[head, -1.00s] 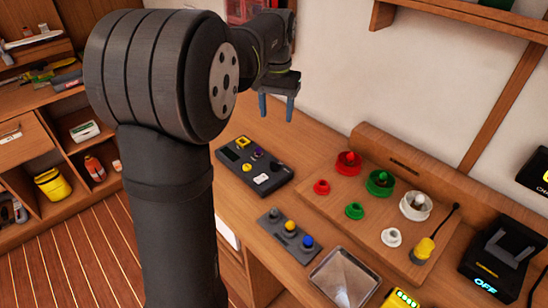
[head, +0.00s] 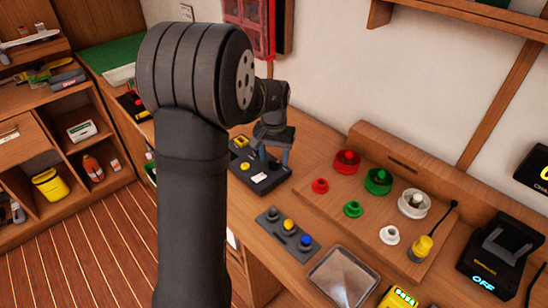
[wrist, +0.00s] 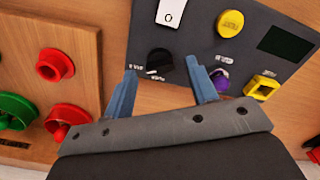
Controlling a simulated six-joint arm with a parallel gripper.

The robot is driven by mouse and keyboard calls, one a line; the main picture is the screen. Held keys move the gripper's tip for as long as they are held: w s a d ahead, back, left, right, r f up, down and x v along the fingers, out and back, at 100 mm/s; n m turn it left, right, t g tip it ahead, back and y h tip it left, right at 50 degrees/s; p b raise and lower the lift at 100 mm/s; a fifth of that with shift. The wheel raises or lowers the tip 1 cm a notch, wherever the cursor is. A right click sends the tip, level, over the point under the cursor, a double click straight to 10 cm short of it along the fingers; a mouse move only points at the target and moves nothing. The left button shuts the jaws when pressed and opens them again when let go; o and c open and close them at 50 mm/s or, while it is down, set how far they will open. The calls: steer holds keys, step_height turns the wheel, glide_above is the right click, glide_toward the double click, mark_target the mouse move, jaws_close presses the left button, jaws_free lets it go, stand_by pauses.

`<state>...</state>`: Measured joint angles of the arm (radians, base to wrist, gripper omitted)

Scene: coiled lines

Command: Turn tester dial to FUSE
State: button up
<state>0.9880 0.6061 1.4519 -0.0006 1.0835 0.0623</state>
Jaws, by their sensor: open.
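The tester is a dark grey box on the bench (head: 238,165), in the wrist view a dark panel (wrist: 225,60). Its black round dial (wrist: 158,57) has small white lettering beside it, too small to read surely. Where the dial points I cannot tell. My gripper (wrist: 160,70) is open, its two blue-grey fingers on either side of the dial with gaps showing. In the head view my gripper (head: 275,156) is over the right part of the tester and hides the dial. Whether the fingertips are down at dial height is unclear.
Beside the dial are a white switch (wrist: 171,13), a yellow button (wrist: 230,23), a purple knob (wrist: 220,80) and a yellow square socket (wrist: 261,87). A wooden board with red, green and white spools (head: 411,203) stands right. A grey button strip (head: 270,215) lies in front.

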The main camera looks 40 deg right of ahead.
steer(key=shift+f, duration=0.35)
steer(key=c, duration=1)
steer(key=shift+n, duration=0.3)
steer(key=n, duration=0.5)
steer(key=shift+n, duration=0.3)
steer(key=n, duration=0.5)
steer(key=shift+n, duration=0.3)
